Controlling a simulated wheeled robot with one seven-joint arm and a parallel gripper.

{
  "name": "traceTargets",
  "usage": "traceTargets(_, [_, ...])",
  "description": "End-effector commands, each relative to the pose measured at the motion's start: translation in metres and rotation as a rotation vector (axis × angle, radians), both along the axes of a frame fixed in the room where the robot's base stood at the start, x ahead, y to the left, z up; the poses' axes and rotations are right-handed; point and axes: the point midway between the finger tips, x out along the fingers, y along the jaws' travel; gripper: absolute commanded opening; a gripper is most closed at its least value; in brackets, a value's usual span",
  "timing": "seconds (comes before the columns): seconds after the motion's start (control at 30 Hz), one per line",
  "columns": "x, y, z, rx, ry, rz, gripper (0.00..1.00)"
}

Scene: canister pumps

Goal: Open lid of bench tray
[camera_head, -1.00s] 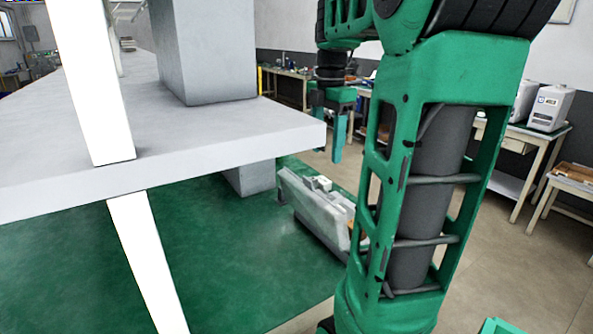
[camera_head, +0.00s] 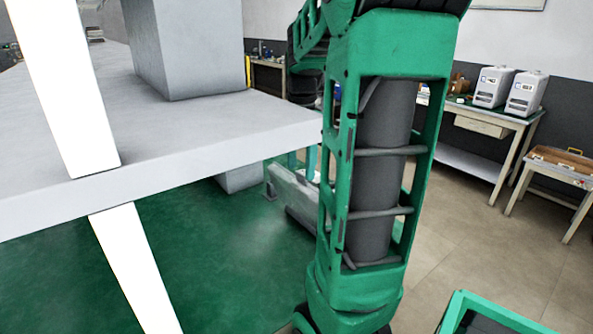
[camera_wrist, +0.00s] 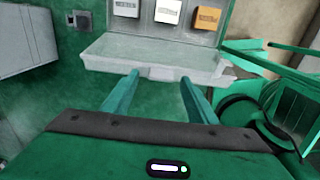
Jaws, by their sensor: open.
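A grey, partly see-through tray-like piece (camera_wrist: 150,55) lies just ahead of my gripper in the wrist view, with a small tab at the middle of its near edge. Three small labelled blocks, two white and one orange (camera_wrist: 207,18), stand on the grey surface behind it. I cannot tell which part is the lid. My gripper (camera_wrist: 160,78) is open and empty, its fingertips by the near edge; contact cannot be told. In the head view a grey slanted panel (camera_head: 292,195) shows low beyond the platform, partly hidden by my arm, which also hides most of my gripper.
A large grey platform (camera_head: 150,165) with a block (camera_head: 200,50) on it fills the left, crossed by a white post (camera_head: 60,80). A table (camera_head: 490,115) with white pumps and a small stand (camera_head: 560,170) with an open wooden box are at the right.

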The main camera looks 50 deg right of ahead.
Motion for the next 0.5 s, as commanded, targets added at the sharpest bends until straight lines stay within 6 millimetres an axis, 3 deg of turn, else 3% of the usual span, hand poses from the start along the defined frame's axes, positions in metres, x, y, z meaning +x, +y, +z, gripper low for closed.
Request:
traceTargets(0.2, [0.000,0.000,-0.018,0.000,0.000,0.000,0.53])
traceTargets(0.5, [0.000,0.000,-0.021,0.000,-0.001,-0.001,0.53])
